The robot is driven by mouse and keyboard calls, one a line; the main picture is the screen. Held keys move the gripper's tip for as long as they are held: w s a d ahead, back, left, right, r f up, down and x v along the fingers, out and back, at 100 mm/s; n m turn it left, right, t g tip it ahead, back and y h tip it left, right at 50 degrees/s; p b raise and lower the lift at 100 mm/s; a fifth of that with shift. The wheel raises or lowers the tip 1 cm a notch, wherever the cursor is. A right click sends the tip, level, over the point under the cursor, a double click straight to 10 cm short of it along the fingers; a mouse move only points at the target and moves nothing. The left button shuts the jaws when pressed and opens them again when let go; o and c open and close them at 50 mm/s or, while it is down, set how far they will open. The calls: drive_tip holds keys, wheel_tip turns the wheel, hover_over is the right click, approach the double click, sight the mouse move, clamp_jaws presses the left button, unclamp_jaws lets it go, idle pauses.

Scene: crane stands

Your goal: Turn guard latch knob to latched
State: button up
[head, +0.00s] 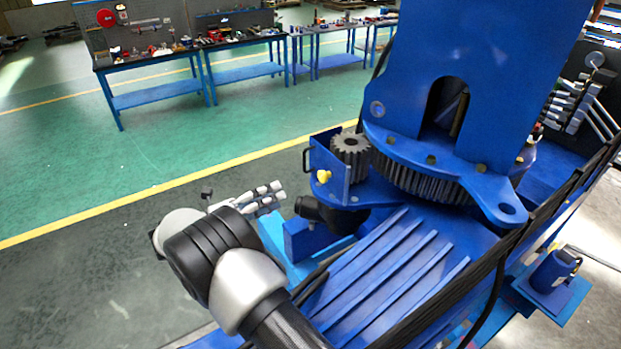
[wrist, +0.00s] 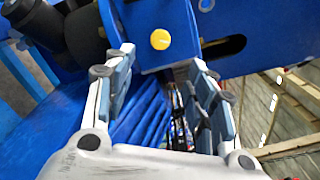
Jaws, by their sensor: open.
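The guard latch knob is a small yellow knob (head: 323,176) on the front face of a blue guard box (head: 328,160) beside a dark pinion gear (head: 350,147). In the wrist view the yellow knob (wrist: 160,39) is straight ahead, above and between my fingertips. My gripper (head: 268,196) is open and empty, in front of and to the left of the guard box in the head view. In the wrist view its two fingers (wrist: 160,58) stand wide apart, with the knob apart from them. I cannot tell the knob's turned position.
A large blue crane column (head: 480,60) with a toothed ring (head: 420,183) stands right of the guard. Blue ribs (head: 385,265) and a black motor (head: 335,215) lie below it. Workbenches (head: 150,65) with tools stand far back. Green floor at left is clear.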

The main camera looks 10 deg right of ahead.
sight(320, 177)
drive_tip(key=p+x, duration=0.2)
drive_tip(key=x, duration=1.1)
drive_tip(key=shift+w+d+p, duration=0.1)
drive_tip(key=shift+d+p, duration=0.1)
drive_tip(key=shift+p, duration=0.15)
drive_tip(key=shift+c, duration=0.2)
drive_tip(key=c, duration=1)
drive_tip(key=shift+c, duration=0.2)
drive_tip(key=shift+m+b, duration=0.3)
drive_tip(key=shift+b, duration=0.25)
drive_tip(key=m+b, duration=0.2)
drive_tip(key=b, duration=0.1)
drive_tip(key=shift+f+m, duration=0.15)
drive_tip(key=shift+m, duration=0.25)
drive_tip(key=m+b, duration=0.3)
drive_tip(key=shift+m+b, duration=0.9)
drive_tip(key=shift+m, duration=0.3)
drive_tip(key=shift+r, duration=0.25)
